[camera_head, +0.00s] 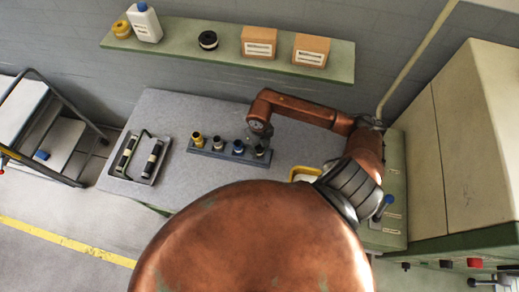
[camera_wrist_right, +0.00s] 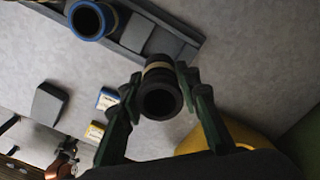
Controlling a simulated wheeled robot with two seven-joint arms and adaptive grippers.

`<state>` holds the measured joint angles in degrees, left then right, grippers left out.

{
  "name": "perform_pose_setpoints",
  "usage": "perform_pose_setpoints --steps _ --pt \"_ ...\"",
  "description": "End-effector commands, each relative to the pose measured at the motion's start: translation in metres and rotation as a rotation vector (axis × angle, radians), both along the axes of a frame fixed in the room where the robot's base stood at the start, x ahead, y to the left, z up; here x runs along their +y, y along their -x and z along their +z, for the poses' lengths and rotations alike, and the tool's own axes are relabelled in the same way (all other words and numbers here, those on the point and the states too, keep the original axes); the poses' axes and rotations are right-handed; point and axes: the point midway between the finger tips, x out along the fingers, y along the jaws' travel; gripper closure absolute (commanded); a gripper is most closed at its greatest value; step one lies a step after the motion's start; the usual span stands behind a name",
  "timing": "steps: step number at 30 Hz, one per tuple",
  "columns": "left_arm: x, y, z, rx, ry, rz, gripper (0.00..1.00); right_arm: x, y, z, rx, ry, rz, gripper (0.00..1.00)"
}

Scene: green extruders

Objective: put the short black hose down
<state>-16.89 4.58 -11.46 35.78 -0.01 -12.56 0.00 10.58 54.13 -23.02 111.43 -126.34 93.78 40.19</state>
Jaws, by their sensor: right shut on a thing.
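The short black hose (camera_wrist_right: 160,92), a stubby dark tube with a beige band, is between the fingers of my right gripper (camera_wrist_right: 160,95), which is shut on it. In the head view my right gripper (camera_head: 260,138) hangs over the right end of the grey rack (camera_head: 224,154), and the hose (camera_head: 259,151) shows just below it. In the right wrist view the rack (camera_wrist_right: 186,46) lies beyond the hose. I cannot tell whether the hose touches the rack or table. My left gripper is not in view.
A blue-ringed hose (camera_wrist_right: 88,20) stands in the rack, with yellow-topped (camera_head: 197,139) and black (camera_head: 217,142) ones further left. A tray (camera_head: 122,171) with longer hoses lies left on the table. A yellow container (camera_head: 303,173) is to the right. Table behind the rack is clear.

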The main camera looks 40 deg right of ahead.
Motion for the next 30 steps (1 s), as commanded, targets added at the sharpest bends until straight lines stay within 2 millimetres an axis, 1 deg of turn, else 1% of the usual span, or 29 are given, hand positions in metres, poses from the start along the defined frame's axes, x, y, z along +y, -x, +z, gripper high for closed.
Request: perform_pose_setpoints --steps 3,6,9,12,15,18,27,28,30 --pt "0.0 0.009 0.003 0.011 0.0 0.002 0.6 -0.006 -0.007 -0.011 0.002 -0.002 -0.002 1.0" --pt "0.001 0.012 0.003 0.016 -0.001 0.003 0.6 -0.008 -0.011 -0.017 0.0 -0.001 0.0 1.0" --pt "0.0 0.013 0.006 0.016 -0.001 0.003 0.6 -0.013 -0.015 -0.025 0.003 -0.001 -0.002 1.0" --pt "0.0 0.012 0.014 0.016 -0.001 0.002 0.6 -0.011 -0.013 -0.038 0.004 -0.003 -0.002 1.0" --pt "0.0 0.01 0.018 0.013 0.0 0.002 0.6 -0.011 -0.014 -0.049 0.001 -0.003 -0.001 1.0" --pt "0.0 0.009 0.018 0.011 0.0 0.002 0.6 -0.012 -0.014 -0.053 0.0 0.0 0.0 1.0" --pt "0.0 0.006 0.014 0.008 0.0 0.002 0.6 -0.012 -0.014 -0.057 0.0 0.0 0.0 1.0" --pt "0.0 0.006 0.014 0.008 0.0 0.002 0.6 -0.012 -0.014 -0.057 0.0 0.0 0.0 0.69" --pt "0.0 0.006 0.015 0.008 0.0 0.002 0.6 -0.012 -0.014 -0.056 0.0 0.0 0.0 0.64"
